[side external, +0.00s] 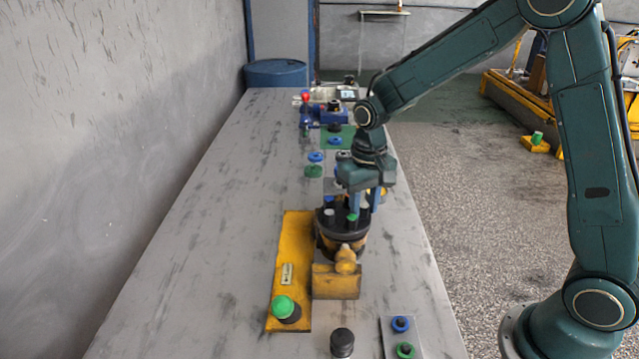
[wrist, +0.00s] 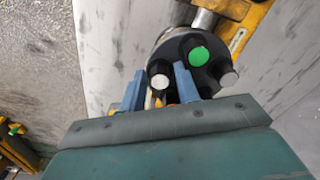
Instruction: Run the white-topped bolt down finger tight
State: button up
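The hydraulic motor (side external: 340,240) stands upright on the bench, with a black round top flange and a yellow lower body. The white-topped bolt (wrist: 160,82) sits at the flange's edge in the wrist view. My gripper (wrist: 160,75) points down over that edge, one blue finger on each side of the white top, with a small gap visible at the fingertips. In the side view my gripper (side external: 364,205) is low over the right part of the motor, and its fingers partly hide the bolt. A green-topped bolt (wrist: 198,56) and a grey-topped bolt (wrist: 229,80) stand on the same flange.
A yellow plate (side external: 290,250) with a green button (side external: 283,305) lies left of the motor. A black cylinder (side external: 342,342) and a plate with blue and green rings (side external: 402,340) are in front. Coloured parts stand behind. The bench's left side is clear.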

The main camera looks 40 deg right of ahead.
jog(key=shift+r, duration=0.1)
dwell(0.7)
jog(key=shift+c, duration=0.2)
jog(key=c, duration=0.5)
jog(key=shift+c, duration=0.2)
jog(key=shift+m, duration=2.6)
jog(key=shift+m, duration=0.6)
